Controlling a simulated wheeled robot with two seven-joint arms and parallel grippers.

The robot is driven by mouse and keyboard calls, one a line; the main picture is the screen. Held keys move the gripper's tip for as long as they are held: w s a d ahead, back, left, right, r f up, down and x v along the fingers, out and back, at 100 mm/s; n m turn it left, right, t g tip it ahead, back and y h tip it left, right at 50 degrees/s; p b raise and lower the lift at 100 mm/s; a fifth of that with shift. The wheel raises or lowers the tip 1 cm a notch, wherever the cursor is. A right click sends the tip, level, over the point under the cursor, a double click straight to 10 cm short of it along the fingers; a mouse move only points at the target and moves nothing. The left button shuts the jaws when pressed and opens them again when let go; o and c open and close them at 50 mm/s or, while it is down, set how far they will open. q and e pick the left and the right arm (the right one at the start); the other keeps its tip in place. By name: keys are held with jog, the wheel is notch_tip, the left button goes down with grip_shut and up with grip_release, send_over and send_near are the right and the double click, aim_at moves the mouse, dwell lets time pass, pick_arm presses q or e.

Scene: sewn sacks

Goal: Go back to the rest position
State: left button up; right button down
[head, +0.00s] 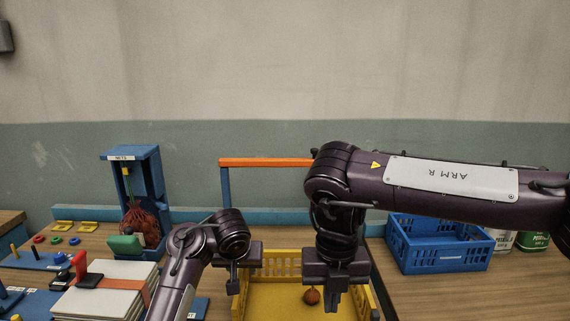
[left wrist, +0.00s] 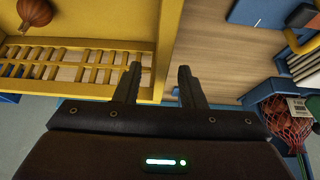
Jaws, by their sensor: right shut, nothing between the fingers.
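My left gripper (head: 233,287) hangs at the left edge of the yellow crate (head: 262,260). In the left wrist view its two fingers (left wrist: 160,72) stand apart with nothing between them, beside the slatted wall of the crate (left wrist: 80,45). My right gripper (head: 332,297) points down over the crate, shut and empty. An onion (head: 312,296) lies in the crate just left of the right fingers; an onion in the crate also shows in the left wrist view (left wrist: 35,12). The arms hide parts of the crate.
A blue stand (head: 149,170) at the left holds a red net sack (head: 140,224). An orange bar (head: 265,162) stands behind the crate. A blue basket (head: 440,258) and cans (head: 534,240) stand at right. White stacked sheets (head: 95,300) lie at front left. The front right table is clear.

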pick_arm(q)
jog(key=shift+p+v, duration=2.65)
jog(key=shift+p, duration=0.75)
jog(key=shift+p+v, duration=0.8)
jog(key=shift+p, duration=0.3)
